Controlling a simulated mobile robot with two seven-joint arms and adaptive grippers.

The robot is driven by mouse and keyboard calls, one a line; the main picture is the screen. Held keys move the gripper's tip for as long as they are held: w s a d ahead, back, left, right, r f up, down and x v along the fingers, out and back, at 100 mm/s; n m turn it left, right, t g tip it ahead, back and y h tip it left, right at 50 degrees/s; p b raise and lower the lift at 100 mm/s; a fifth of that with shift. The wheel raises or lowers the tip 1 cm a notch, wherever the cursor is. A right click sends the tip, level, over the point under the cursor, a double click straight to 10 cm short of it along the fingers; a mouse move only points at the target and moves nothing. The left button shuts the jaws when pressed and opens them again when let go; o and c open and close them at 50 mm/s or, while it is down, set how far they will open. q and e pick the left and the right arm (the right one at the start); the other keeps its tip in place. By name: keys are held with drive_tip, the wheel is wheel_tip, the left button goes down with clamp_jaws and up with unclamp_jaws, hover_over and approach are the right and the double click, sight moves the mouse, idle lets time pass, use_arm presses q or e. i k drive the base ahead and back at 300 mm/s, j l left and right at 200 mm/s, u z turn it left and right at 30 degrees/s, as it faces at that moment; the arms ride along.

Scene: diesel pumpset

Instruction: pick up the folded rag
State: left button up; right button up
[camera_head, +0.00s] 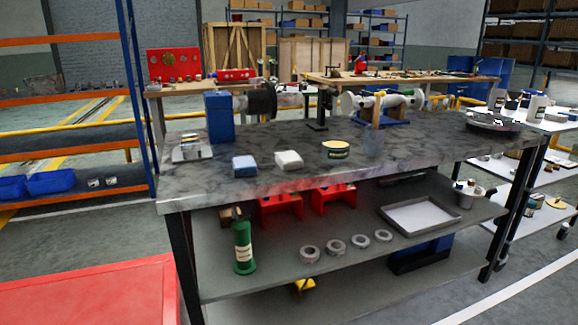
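Two small block-like items lie near the front edge of the dark marbled workbench (320,178). One is a pale blue folded-looking item (244,165). The other is a whitish item (289,160) just to its right, with a small gap between them. Either could be the folded rag; I cannot tell which at this size. Neither of my grippers is in view, and nothing touches these items.
On the bench, a blue machine with a dark wheel (220,117) stands behind, a grey tool (191,148) lies left, and a tin (335,149) and clear cup (373,143) stand right. A red surface (95,295) fills the lower left. The shelf below holds a green bottle (243,247) and tray (420,216).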

sight(288, 161)
drive_tip(key=k+j+z, duration=0.2)
drive_tip(key=j, duration=0.2)
drive_tip(key=k+j+z, duration=0.15)
drive_tip(key=j, duration=0.25)
drive_tip(key=k+j+z, duration=0.2)
drive_tip(key=k+j, duration=0.05)
drive_tip(key=j, duration=0.1)
